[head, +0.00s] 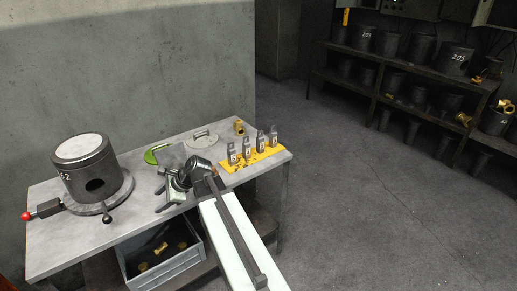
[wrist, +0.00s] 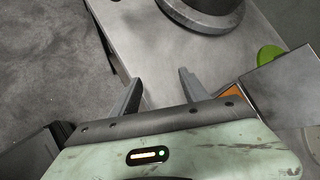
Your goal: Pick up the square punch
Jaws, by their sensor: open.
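Several upright metal punches (head: 246,148) stand in a row in a yellow rack (head: 231,165) at the right end of the table. Each has a pale mark on its face, too small to read, so I cannot tell which is the square punch. My gripper (head: 162,190) is over the middle of the table, left of the rack and apart from it. In the wrist view my gripper (wrist: 160,79) is open, with nothing between its fingers. No punch can be made out in the wrist view.
A dark cylinder unit (head: 85,155) with a red-knobbed handle stands on the table's left. A green item (head: 154,154), a round lidded plate (head: 203,138) and a brass piece (head: 239,127) lie behind. A grey crate (head: 190,262) sits below. Shelves (head: 405,70) stand far right; floor between is clear.

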